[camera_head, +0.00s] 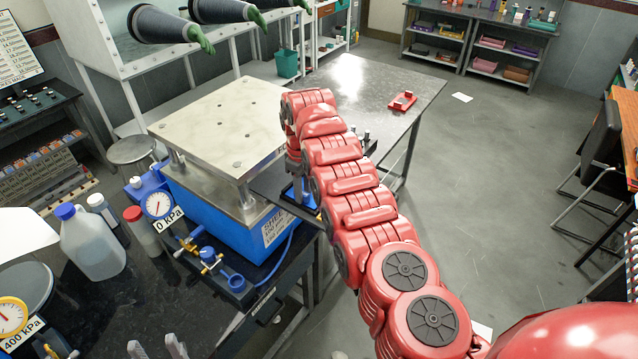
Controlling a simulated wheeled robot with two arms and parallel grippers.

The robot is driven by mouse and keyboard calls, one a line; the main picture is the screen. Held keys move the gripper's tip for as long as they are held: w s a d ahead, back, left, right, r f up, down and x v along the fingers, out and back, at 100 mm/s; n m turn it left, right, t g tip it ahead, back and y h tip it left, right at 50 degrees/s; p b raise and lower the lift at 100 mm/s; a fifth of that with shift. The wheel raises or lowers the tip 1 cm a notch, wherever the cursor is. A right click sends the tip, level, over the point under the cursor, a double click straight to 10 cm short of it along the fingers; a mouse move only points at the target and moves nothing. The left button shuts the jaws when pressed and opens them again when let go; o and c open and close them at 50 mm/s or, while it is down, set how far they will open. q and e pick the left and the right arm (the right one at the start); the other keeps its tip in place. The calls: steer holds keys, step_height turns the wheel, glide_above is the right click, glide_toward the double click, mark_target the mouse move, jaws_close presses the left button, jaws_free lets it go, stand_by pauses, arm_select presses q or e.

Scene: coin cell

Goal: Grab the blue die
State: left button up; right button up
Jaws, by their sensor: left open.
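A small blue object (301,196), which looks like the blue die, shows beside the right edge of the blue press, partly hidden by my right arm. My right arm reaches in from the lower right and bends down at its far end, just above this object. The right gripper's fingers are hidden or too small to make out, so I cannot tell whether they touch it. My left gripper (157,349) shows only its two grey fingertips at the bottom edge, apart and empty, above the dark bench and well away from the blue object.
The blue press with a metal top plate (215,118) stands centre-left, near a 0 kPa gauge (158,204). A white jug (92,243) and bottles stand left. A red die-like piece (402,101) lies on the dark back table (350,75). Floor right is mostly clear.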

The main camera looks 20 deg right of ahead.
steer(key=shift+a, duration=0.1)
steer(key=shift+c, duration=1.1)
steer(key=shift+a, duration=0.2)
jaws_close()
steer(key=shift+d+r, duration=0.1)
